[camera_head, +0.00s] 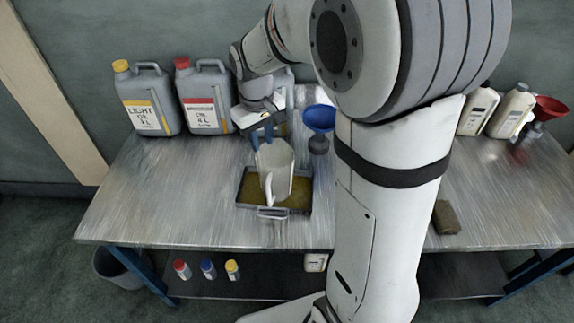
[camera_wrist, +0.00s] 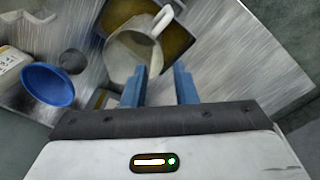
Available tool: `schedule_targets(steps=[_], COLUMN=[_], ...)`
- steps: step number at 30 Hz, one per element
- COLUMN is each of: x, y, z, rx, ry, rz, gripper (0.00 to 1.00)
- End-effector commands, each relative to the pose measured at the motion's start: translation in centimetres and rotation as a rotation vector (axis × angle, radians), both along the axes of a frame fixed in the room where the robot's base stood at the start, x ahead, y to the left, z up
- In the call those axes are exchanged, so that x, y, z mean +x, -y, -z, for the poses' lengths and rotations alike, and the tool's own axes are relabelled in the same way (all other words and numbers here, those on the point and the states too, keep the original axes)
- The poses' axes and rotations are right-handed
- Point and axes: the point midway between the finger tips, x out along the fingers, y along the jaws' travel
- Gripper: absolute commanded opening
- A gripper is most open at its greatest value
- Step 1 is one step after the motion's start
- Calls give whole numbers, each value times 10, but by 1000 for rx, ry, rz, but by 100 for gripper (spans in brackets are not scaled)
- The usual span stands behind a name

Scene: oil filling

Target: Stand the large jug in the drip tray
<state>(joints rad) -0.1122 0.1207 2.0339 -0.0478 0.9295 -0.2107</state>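The large jug (camera_head: 277,166) is pale and open-topped, with its handle towards the front in the head view. It appears to stand roughly upright in the drip tray (camera_head: 305,195), a dark shallow tray with a yellowish-brown floor. The jug's base contact is not fully clear. In the wrist view the jug (camera_wrist: 128,58) overlaps the tray (camera_wrist: 183,42). My gripper (camera_head: 262,136) is at the jug's far rim. The left finger overlaps the jug's edge; touching cannot be told.
Grey oil cans (camera_head: 148,101) and (camera_head: 206,98) stand at the back left. A blue funnel (camera_head: 319,118) is close right of my gripper. White bottles (camera_head: 511,111) and a red funnel (camera_head: 550,107) are at the back right. The tabletop (camera_head: 165,195) left of the tray is clear.

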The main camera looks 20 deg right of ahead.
Motion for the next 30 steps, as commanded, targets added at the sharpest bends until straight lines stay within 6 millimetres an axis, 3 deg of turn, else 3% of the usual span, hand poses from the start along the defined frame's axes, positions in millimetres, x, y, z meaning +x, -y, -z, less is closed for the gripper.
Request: schedule_targets(steps=[3, 6, 12, 15, 21, 30], x=[-41, -77, -143, -166, -186, -186], y=[14, 24, 38, 41, 41, 41], z=[-26, -40, -50, -49, -46, -45], rx=[17, 33, 65, 77, 88, 88], ry=[55, 98, 175, 201, 224, 225], rz=[74, 139, 260, 302, 340, 343], gripper=[26, 26, 26, 26, 26, 26])
